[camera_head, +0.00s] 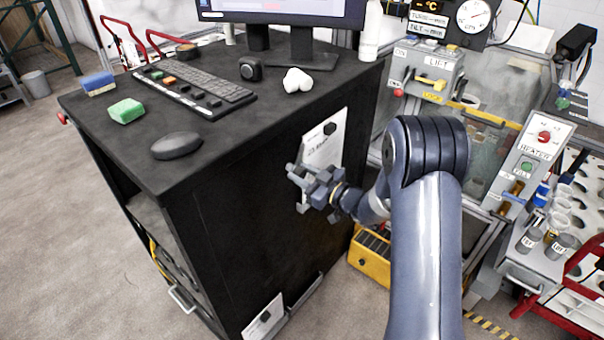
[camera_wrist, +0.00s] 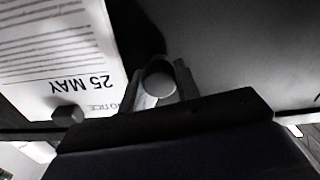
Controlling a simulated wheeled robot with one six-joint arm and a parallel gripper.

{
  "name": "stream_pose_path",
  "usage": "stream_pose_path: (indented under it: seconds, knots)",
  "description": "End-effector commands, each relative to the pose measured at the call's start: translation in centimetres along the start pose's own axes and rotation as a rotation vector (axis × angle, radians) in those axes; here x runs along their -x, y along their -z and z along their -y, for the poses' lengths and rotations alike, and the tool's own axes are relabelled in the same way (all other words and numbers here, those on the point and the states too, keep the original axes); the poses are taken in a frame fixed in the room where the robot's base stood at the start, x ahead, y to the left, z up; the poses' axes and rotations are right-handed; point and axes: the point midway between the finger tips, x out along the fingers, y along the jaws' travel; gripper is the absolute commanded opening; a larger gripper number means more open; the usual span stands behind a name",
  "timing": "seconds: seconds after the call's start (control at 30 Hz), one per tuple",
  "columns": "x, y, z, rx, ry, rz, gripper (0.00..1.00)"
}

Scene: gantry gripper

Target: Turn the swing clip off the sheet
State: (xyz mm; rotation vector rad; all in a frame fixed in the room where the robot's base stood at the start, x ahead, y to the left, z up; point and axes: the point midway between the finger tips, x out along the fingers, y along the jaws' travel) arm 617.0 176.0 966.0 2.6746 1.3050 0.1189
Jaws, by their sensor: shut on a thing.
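A white printed sheet (camera_head: 335,146) lies against the side of the black cabinet, with a dark knob-like piece (camera_head: 329,128) near its top. In the wrist view the sheet (camera_wrist: 50,50) fills the left, its text "25 MAY" upside down, with a small dark block (camera_wrist: 67,115) at its edge. My gripper (camera_head: 303,184) is at the sheet's lower part and hides some of it. In the wrist view my gripper (camera_wrist: 160,95) is shut on a round-ended grey piece (camera_wrist: 159,78), apparently the swing clip, beside the sheet's edge. The rest of the clip is hidden.
The cabinet top (camera_head: 215,150) carries a keyboard (camera_head: 195,85), a monitor (camera_head: 285,8), a dark mouse-like object (camera_head: 176,145) and sponges. Another white label (camera_head: 262,318) is low on the cabinet side. A yellow box (camera_head: 368,262) and the lift and heater rig stand to the right.

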Motion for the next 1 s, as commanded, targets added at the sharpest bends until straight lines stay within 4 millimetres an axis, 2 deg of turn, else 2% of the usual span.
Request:
stream_pose_path:
  seconds: [0.1,0.43,1.0]
  knots:
    - [0.01,0.0,0.02,0.0,0.0,0.0,0.0]
    - [0.0,-0.28,0.07,0.028,0.001,-0.001,0.0]
    - [-0.01,-0.5,0.15,0.331,0.0,-0.002,0.0]
